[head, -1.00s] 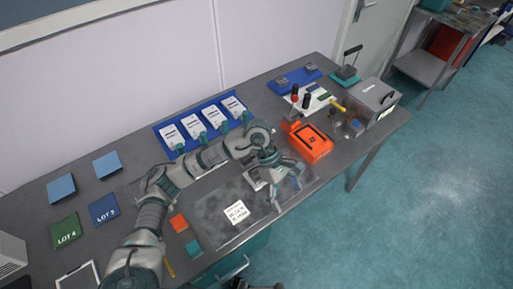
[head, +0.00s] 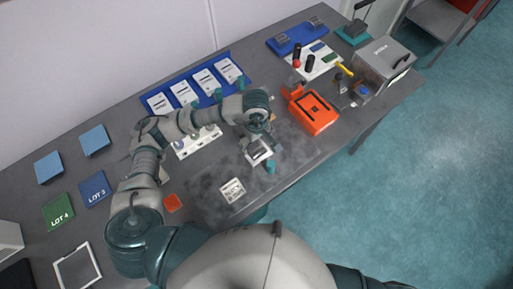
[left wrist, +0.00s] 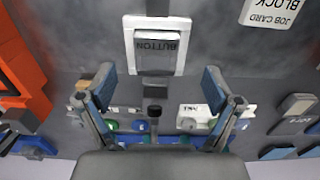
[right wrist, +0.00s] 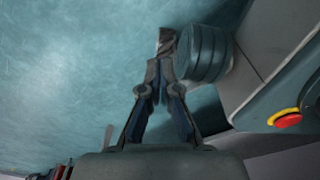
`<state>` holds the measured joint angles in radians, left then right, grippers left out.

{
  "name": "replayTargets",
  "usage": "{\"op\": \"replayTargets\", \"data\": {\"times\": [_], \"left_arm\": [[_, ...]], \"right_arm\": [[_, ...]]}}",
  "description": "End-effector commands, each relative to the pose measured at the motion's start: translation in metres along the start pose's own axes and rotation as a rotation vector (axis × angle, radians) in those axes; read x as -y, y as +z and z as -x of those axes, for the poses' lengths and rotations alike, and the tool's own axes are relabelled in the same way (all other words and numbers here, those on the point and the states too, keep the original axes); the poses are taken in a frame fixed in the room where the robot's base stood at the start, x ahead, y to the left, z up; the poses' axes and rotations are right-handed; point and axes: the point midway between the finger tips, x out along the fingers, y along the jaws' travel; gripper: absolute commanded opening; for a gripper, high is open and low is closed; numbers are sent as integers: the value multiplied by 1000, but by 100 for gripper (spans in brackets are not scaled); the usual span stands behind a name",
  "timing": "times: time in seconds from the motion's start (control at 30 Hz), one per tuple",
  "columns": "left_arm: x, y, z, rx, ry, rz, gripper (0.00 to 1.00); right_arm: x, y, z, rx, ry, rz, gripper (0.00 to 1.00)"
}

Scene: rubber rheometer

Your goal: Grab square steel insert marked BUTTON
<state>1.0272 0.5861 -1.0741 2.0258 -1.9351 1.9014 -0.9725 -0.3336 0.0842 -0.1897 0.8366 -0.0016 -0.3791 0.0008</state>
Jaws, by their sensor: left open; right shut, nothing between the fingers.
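The square steel insert (left wrist: 156,50) marked BUTTON sits in a white square frame in the left wrist view, upper middle, on the dark grey mat. In the head view the insert (head: 259,149) shows partly behind my left gripper (head: 262,152). In the left wrist view my left gripper (left wrist: 160,88) has its fingers spread wide, with the insert just beyond the fingertips and nothing between them. My right gripper (right wrist: 160,70) is shut and empty in the right wrist view, over the teal floor and away from the bench.
The orange device (head: 312,112) stands right of my left gripper. A white job card (head: 232,190) lies on the mat nearer the front edge. A blue tray (head: 198,82) with white cards lies behind my left arm. LOT 3 (head: 94,188) and LOT 4 (head: 58,212) squares lie at left.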

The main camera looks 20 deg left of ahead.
Motion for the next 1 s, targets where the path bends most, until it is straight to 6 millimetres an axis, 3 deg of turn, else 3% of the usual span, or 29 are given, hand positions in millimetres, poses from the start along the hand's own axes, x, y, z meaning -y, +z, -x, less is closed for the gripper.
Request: {"op": "replayTargets", "data": {"times": [0.23,0.37,0.5,0.77,1.0], "left_arm": [[-3,-2,-21,2,-3,1,91],[-8,-5,-42,1,-4,2,91],[-8,-4,-58,1,-2,0,91],[-8,-5,-62,0,0,0,91],[-8,-5,-61,0,0,0,31]], "right_arm": [[0,3,2,-4,0,0,0],[0,18,0,9,-1,3,0],[0,20,-1,6,-1,4,0],[0,20,-1,7,0,3,0],[0,20,-1,7,0,3,0]]}}
